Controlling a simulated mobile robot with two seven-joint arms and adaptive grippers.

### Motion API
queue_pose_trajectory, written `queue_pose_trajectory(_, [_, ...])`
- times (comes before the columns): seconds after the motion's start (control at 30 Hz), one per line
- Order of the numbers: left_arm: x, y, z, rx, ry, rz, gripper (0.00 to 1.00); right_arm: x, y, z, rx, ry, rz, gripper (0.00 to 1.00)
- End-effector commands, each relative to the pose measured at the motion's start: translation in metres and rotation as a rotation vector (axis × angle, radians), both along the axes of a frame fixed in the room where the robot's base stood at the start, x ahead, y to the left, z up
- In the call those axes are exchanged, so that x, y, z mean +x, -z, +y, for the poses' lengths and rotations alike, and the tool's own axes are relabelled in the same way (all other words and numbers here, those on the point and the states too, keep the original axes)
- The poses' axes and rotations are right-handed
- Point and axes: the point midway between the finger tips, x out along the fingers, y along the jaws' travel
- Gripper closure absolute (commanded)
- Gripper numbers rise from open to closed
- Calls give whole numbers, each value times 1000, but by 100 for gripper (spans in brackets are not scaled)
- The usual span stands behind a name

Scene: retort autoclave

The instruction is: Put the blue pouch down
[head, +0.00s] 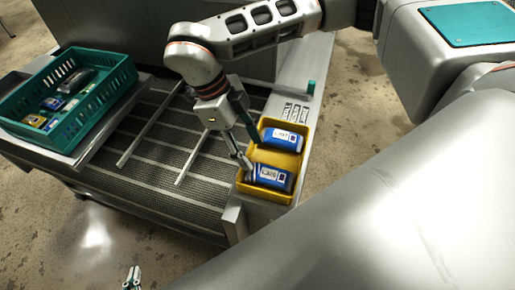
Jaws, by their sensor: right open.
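Two blue pouches with white labels lie in a small yellow bin (243,187): the nearer blue pouch (272,178) and the farther blue pouch (285,138). I cannot tell which one the task means. My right gripper (252,155) is open at the bin's left side. One fingertip is by the nearer pouch's left end, the other by the farther pouch's left end. Whether either finger touches a pouch is unclear. My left gripper (132,278) shows only its tips at the bottom edge, low and away from the bin.
A green crate (118,92) at the upper left holds several pouches and packs. A dark mesh surface with metal rails (150,125) lies between crate and bin. The bin sits on a metal ledge (300,85) with a small green post (311,87).

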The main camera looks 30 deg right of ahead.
Motion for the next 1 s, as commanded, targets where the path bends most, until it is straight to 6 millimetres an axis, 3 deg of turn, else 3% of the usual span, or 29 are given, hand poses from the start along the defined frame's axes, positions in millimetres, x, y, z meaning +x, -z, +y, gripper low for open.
queue_pose_trajectory(0.1, [0, 2, 0, 0, 0, 0, 100, 6, -16, 5, 0, -1, -3, 52])
queue_pose_trajectory(0.3, [0, 3, 0, 0, 0, 1, 100, 9, -28, 8, 0, 0, 0, 52])
queue_pose_trajectory(1.0, [0, 3, 1, 2, 0, -1, 100, 9, -29, 8, 0, 0, 0, 52])
